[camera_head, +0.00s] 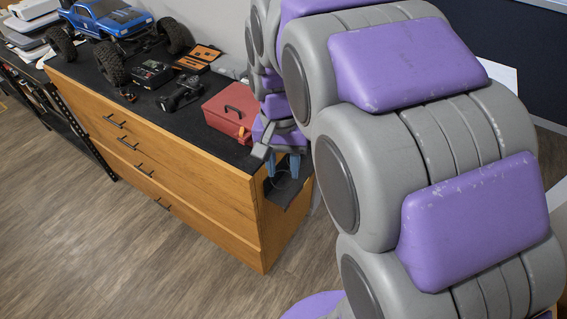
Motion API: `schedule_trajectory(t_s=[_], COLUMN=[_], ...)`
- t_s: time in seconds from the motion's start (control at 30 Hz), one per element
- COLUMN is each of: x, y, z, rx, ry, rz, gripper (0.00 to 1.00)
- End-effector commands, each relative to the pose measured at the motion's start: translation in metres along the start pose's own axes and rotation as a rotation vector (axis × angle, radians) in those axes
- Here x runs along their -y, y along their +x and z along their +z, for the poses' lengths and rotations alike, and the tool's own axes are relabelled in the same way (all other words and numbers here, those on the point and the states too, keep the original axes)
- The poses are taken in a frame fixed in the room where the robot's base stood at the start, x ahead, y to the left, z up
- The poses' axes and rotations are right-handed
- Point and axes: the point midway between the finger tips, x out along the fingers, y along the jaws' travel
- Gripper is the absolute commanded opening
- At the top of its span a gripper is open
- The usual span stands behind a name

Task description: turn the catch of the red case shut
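The red case (228,118) lies on the black top of the wooden drawer cabinet, near its right end. My gripper (283,168) is to the right of the case, just past the cabinet's right end. Its two blue fingers point down with a gap between them, and nothing is seen held. My arm hides what lies behind the gripper.
The drawer cabinet (190,165) has dark handles on its front. A blue RC truck (108,20), a dark box (152,74), a small black item (182,93) and an orange tray (203,53) share its top. A dark shelf is under my gripper. Floor in front (130,250) is clear.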

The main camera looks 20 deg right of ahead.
Motion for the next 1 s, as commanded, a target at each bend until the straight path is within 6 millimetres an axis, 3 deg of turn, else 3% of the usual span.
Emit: schedule_trajectory(t_s=[0.13,0.23,0.4,0.5,0.6,0.7,0.87,1.0], x=[0.007,0.026,0.081,0.114,0.139,0.15,0.152,0.154], y=[-0.004,-0.014,-0.034,-0.043,-0.049,-0.051,-0.039,-0.015], z=[-0.013,-0.045,-0.113,-0.139,-0.154,-0.161,-0.168,-0.179], rx=[-0.03,-0.11,-0.294,-0.381,-0.439,-0.466,-0.466,-0.463], ry=[0.004,0.006,-0.024,-0.056,-0.083,-0.095,-0.097,-0.096], rz=[0.0,-0.004,-0.021,-0.037,-0.054,-0.063,-0.064,-0.063], gripper=[0.24,0.23,0.23,0.23,0.23,0.23,0.23,0.23])
